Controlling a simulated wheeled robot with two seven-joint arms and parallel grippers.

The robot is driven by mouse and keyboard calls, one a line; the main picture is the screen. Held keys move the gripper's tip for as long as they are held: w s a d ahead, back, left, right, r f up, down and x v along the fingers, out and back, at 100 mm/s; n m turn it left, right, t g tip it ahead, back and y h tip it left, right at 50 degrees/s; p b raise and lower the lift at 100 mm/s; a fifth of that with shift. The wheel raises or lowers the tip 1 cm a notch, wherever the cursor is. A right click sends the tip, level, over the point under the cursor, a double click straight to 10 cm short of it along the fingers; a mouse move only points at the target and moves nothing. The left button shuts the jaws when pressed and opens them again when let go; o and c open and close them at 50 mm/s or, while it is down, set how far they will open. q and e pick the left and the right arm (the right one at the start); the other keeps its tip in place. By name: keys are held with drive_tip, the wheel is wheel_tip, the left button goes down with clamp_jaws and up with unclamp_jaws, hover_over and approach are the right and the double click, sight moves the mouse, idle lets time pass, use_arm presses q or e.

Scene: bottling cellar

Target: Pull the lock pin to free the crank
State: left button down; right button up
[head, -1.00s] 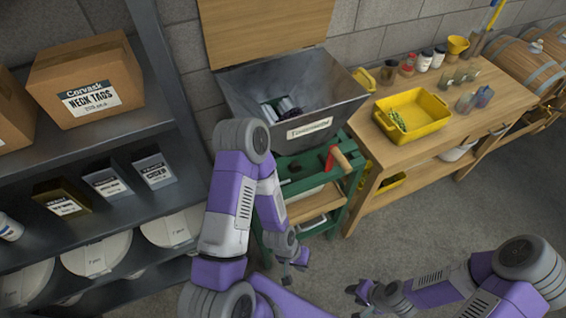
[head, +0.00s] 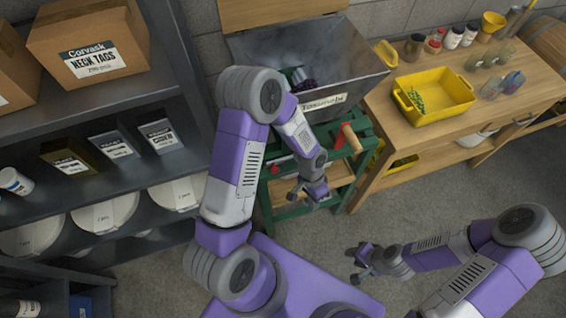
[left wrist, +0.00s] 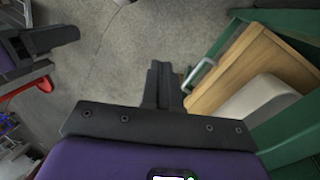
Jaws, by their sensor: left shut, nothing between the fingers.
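The crank (head: 350,137), red with a wooden handle, is on the right side of the green stand under the grey metal hopper (head: 315,75). A small red part (head: 276,169) shows at the stand's front left, beside my left forearm; I cannot tell whether it is the lock pin. My left gripper (head: 318,197) is shut and empty in front of the stand, below the crank. Its shut fingers (left wrist: 163,85) show over bare floor in the left wrist view. My right gripper (head: 356,265) is open and empty over the floor, lower right.
The green stand frame (left wrist: 290,140) and a wooden shelf (left wrist: 245,70) are to the right of the left fingers. A dark shelf unit (head: 180,105) is on the left. A wooden bench (head: 385,115) with a yellow tray (head: 440,108) is on the right. Floor between is clear.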

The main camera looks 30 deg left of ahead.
use_arm(q)
drive_tip(key=w+a+r+m+y, duration=0.3)
drive_tip(key=a+r, duration=0.1)
drive_tip(key=r, duration=0.6)
drive_tip(key=w+a+r+m+y, duration=0.2)
drive_tip(key=w+a+r+y, duration=0.1)
drive_tip(key=r, duration=0.6)
drive_tip(key=shift+w+a+r+m+g+y, duration=0.3)
drive_tip(key=shift+w+a+r+m+y, duration=0.1)
drive_tip(key=shift+w, duration=0.25)
drive_tip(key=b, duration=0.3)
approach(278, 169)
drive_tip(key=x, duration=0.6)
drive_tip(key=shift+f, duration=0.4)
